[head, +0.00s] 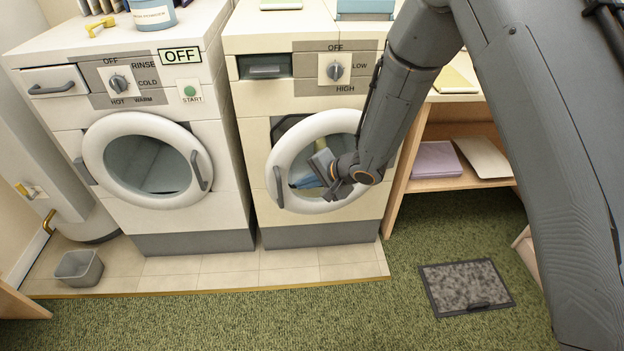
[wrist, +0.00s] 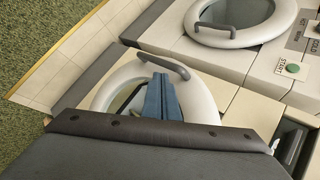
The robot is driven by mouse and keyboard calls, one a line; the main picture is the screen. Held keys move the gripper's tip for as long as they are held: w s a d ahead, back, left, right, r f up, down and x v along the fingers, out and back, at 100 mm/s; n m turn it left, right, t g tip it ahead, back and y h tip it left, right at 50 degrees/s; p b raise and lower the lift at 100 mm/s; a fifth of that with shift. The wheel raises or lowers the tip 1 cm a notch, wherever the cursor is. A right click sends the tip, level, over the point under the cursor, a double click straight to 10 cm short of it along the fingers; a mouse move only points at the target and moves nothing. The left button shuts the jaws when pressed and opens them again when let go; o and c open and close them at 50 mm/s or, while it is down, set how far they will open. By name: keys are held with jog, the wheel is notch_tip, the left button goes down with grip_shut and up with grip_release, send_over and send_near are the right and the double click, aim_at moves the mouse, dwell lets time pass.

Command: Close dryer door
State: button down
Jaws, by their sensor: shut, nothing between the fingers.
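The dryer (head: 247,152) is the right-hand machine, with an OFF/LOW/HIGH dial. Its round white-rimmed door (head: 281,151) looks slightly ajar, with part of a dark opening showing behind its upper left rim. The door's grey handle (head: 279,187) is on its left side. The door also shows in the wrist view (wrist: 199,98), with its handle (wrist: 165,66) just beyond my fingertips. My gripper (head: 319,166) is shut and empty in front of the door's glass, right of the handle; it also shows in the wrist view (wrist: 159,83). I cannot tell whether it touches the door. My arm hides the door's right side.
A washer (head: 198,136) with its round door (head: 91,150) looking shut stands left of the dryer. A wooden shelf (head: 436,185) with folded items is on the right. A grey bin (head: 79,270) and a dark mat (head: 467,288) are on the floor. The green carpet in front is mostly clear.

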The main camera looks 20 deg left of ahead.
jog(key=w+a+f+p, duration=0.1)
jog(key=a+f, duration=0.1)
jog(key=a, duration=0.3)
jog(key=shift+w+a, duration=0.4)
jog(key=shift+w, duration=0.1)
